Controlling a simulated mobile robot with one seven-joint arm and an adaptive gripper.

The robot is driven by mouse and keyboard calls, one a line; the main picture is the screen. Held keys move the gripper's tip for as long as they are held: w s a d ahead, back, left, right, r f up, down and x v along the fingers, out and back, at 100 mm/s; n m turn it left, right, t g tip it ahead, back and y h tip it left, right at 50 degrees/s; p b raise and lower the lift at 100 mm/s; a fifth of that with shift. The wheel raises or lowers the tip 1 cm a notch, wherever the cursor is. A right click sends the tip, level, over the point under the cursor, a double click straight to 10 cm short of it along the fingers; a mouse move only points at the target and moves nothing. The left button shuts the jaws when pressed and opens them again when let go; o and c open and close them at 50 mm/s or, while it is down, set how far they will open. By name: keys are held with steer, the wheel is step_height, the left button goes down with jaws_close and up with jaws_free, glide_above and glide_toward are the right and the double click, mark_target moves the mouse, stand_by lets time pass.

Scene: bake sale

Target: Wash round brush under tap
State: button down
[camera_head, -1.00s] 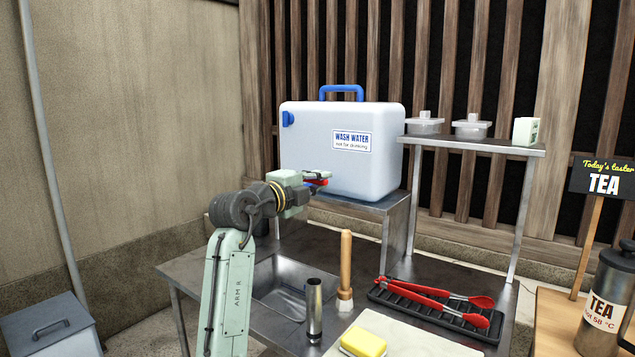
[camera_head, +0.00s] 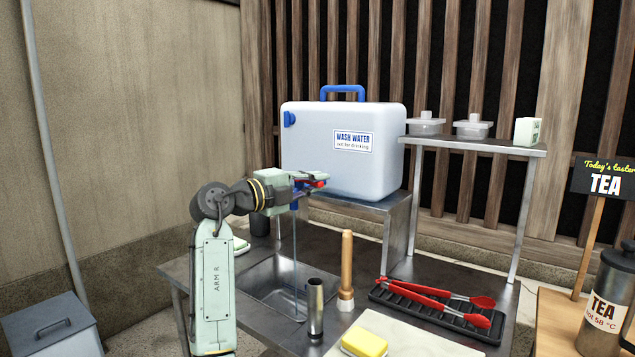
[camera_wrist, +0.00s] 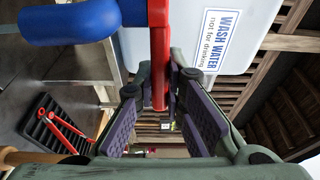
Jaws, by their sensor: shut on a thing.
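A brush (camera_head: 347,262) with a wooden handle stands upright, bristles down, on the counter at the sink's right edge; I take it for the round brush. My gripper (camera_head: 316,180) is at the tap, low on the front of the wash water container (camera_head: 340,150). In the wrist view, my gripper (camera_wrist: 163,105) is shut on the red tap lever (camera_wrist: 159,55), which lies between the purple finger pads. The blue tap body (camera_wrist: 70,22) is beside it. In the head view my gripper partly hides the tap. A thin water stream (camera_head: 295,255) falls into the steel sink (camera_head: 262,283).
A steel cylinder (camera_head: 315,308) stands at the sink's front right. Red tongs (camera_head: 430,290) lie on a black rack (camera_head: 405,305). A yellow sponge (camera_head: 364,343) lies on a pale board (camera_head: 420,345). A raised shelf (camera_head: 480,143) holds small containers at the right.

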steer(key=shift+a+m+g+h, duration=0.1)
steer(key=shift+m+g+h, duration=0.2)
steer(key=shift+g, duration=0.1)
steer(key=c, duration=1.6)
jaws_free()
steer(key=shift+c, duration=0.2)
steer(key=v, duration=1.2)
